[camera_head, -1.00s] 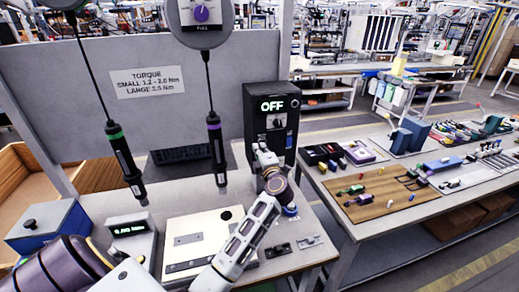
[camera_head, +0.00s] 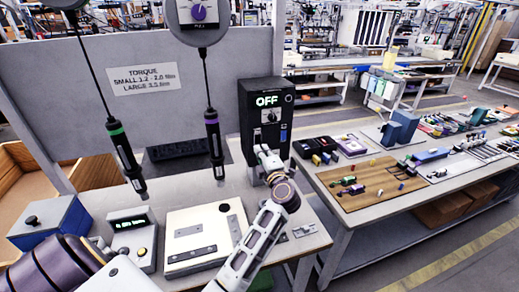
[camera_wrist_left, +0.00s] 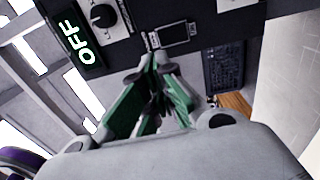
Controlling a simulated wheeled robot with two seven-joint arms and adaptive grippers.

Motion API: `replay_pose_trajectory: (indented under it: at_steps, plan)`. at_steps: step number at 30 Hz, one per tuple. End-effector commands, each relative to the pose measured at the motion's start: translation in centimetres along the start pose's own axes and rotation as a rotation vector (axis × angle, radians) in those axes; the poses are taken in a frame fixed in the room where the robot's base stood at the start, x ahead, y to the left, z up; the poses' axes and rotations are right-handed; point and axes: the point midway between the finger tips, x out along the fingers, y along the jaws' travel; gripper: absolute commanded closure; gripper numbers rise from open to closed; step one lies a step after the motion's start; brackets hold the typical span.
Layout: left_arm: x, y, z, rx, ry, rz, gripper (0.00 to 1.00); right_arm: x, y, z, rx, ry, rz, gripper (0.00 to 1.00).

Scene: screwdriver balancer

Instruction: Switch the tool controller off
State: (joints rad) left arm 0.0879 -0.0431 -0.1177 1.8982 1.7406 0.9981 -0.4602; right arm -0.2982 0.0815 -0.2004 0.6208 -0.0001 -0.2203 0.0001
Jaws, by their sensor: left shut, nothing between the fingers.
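The tool controller (camera_head: 254,118) is a tall black box at the back of the bench. Its lit display (camera_head: 267,100) reads OFF, with a dial (camera_head: 269,116) below it. In the left wrist view the OFF display (camera_wrist_left: 80,44), the dark dial (camera_wrist_left: 102,15) and a small framed switch (camera_wrist_left: 170,36) show on the panel. My left gripper (camera_head: 262,151) is in front of the controller's lower face, below the dial. In the left wrist view its green fingers (camera_wrist_left: 150,66) are together and empty, just below the switch; whether they touch the panel I cannot tell. My right gripper is not in view.
Two hanging screwdrivers, green-banded (camera_head: 126,155) and purple-banded (camera_head: 214,145), hang left of the controller. A white fixture plate (camera_head: 203,235), a small display unit (camera_head: 132,238) and a blue box (camera_head: 48,222) stand on the bench. A second table (camera_head: 345,215) stands to the right.

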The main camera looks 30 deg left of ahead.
Motion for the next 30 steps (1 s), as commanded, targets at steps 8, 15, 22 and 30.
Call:
replay_pose_trajectory:
  at_steps: [8,15,22,30]
  plan:
    - [-3.8,0.6,0.0,-0.001,0.001,-0.002,1.00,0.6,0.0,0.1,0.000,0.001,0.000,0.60]
    - [-5.2,1.0,0.0,0.000,0.001,0.000,1.00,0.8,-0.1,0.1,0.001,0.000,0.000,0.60]
    - [-5.4,1.0,0.0,0.000,0.001,0.000,1.00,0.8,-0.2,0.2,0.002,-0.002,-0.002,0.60]
    - [-5.4,1.0,0.0,0.000,0.001,0.000,1.00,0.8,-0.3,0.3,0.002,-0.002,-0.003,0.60]
